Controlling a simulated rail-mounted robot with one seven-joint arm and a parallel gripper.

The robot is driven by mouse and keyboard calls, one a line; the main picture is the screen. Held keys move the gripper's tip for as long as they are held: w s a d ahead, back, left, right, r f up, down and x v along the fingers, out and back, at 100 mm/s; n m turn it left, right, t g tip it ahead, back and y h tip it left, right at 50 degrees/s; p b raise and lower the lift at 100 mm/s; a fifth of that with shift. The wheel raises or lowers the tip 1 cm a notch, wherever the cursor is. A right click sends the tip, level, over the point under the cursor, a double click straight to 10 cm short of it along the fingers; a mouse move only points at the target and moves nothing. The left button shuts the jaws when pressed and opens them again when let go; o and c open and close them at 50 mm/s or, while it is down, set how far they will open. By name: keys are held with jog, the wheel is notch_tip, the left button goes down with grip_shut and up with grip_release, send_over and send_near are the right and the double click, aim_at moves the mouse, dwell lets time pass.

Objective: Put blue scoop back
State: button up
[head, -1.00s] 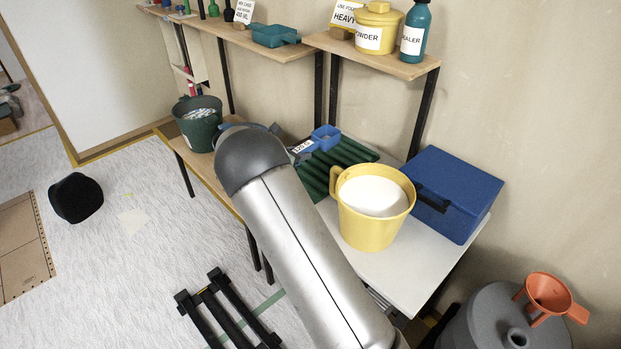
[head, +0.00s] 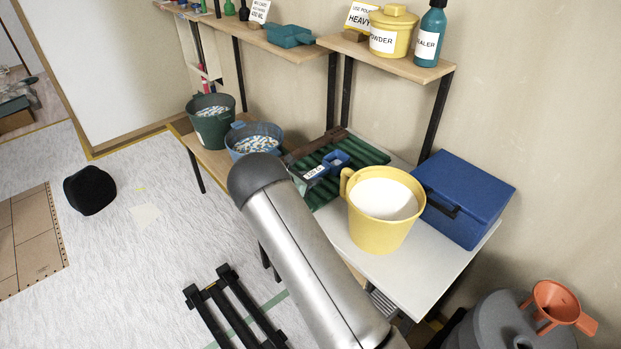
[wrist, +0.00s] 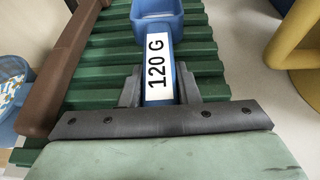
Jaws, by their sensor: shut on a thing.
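The blue scoop (head: 337,160) is at the green ribbed rack (head: 372,152) on the white table. In the wrist view its square cup (wrist: 146,22) points away from me and its handle bears a "120 G" label. My gripper (wrist: 158,86) is shut on the handle, one finger on each side. The scoop lies over the green ribs (wrist: 90,72) of the rack; I cannot tell whether it rests on them. In the head view my arm hides most of the gripper.
A yellow jug of white powder (head: 385,238) stands close right of the rack, with a blue case (head: 470,190) beyond it. A blue bucket (head: 240,150) and a dark green bucket (head: 208,130) stand left. A brown bar (wrist: 62,70) edges the rack.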

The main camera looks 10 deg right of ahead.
jog(key=shift+f, duration=0.15)
jog(key=o, duration=1)
